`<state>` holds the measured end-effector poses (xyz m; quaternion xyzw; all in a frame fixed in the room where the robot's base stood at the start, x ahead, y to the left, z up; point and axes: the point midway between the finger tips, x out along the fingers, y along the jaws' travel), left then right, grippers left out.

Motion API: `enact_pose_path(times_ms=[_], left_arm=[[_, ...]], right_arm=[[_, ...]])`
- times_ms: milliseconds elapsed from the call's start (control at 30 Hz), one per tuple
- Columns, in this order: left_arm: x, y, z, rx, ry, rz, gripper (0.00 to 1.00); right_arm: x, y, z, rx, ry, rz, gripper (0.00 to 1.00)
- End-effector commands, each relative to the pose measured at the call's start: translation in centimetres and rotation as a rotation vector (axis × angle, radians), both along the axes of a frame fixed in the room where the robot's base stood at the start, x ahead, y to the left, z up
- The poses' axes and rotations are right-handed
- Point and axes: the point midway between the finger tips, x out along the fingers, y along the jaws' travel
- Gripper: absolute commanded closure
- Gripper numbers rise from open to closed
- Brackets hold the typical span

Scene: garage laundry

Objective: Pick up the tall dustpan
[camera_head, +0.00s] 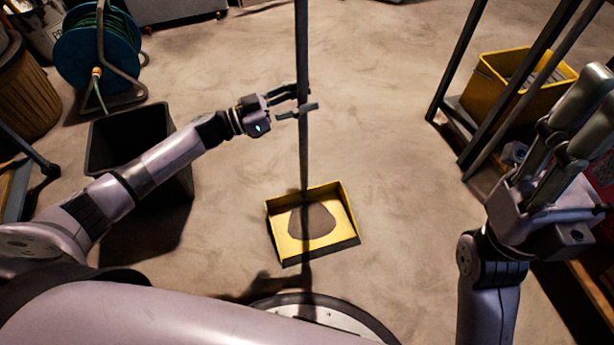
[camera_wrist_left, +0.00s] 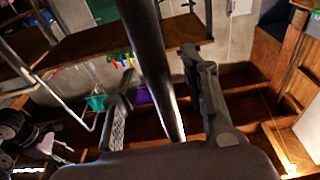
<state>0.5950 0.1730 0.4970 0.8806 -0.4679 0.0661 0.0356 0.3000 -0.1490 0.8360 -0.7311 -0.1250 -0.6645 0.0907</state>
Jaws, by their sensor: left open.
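The tall dustpan has a yellow pan (camera_head: 340,232) on the floor in the middle of the head view, with a dark patch inside it. Its long dark handle (camera_head: 303,150) rises upright from the pan. My left gripper (camera_head: 306,98) is open at the handle, well above the pan. In the left wrist view the handle (camera_wrist_left: 160,75) passes between the two spread fingers, with gaps beside it. My right gripper (camera_head: 590,110) is raised at the right, its fingers apart and nothing seen between them.
A black bin (camera_head: 130,125) stands under my left arm. A hose reel (camera_head: 95,55) and a woven basket (camera_head: 25,95) are at the far left. A yellow crate (camera_head: 490,88) sits on a rack at the right. The floor around the pan is clear.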

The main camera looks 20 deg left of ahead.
Motion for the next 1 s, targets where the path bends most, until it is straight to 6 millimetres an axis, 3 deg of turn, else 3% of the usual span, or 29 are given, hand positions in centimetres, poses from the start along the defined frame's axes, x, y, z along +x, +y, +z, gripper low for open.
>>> enact_pose_path(times_ms=[267,867,1000], left_arm=[[0.12,-0.19,0.04,0.001,0.001,0.000,0.60],[0.10,-0.16,0.02,0.001,0.001,0.000,1.00],[0.10,-0.16,0.02,0.001,0.001,0.000,1.00]], right_arm=[[0.00,0.02,0.09,0.000,-0.002,0.000,0.59],[0.02,0.03,0.05,0.000,-0.001,0.000,0.59],[0.02,0.03,0.05,0.000,-0.001,0.000,0.59]])
